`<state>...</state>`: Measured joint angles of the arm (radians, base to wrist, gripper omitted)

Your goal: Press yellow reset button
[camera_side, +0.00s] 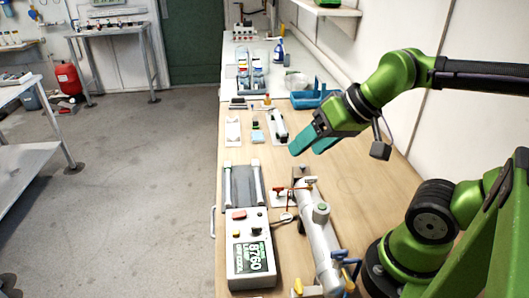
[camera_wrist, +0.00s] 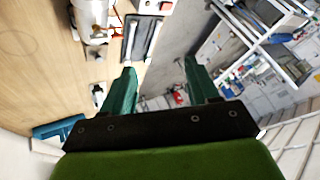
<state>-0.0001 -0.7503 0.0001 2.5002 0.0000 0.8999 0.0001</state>
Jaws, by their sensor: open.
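My gripper (camera_side: 312,148) has teal fingers and hangs above the bench, behind and to the right of the box, touching nothing. In the wrist view my gripper (camera_wrist: 160,67) shows its two fingers wide apart with nothing between them. Part of the box (camera_wrist: 150,6) shows at that view's top edge.
A grey pipe assembly (camera_side: 318,240) with red and blue valve handles stands right of the box. A dark panel with two white tubes (camera_side: 240,187) lies behind the box. A blue tray (camera_side: 314,99) sits near the wall. Bare wood shows right of the pipe (camera_side: 350,187).

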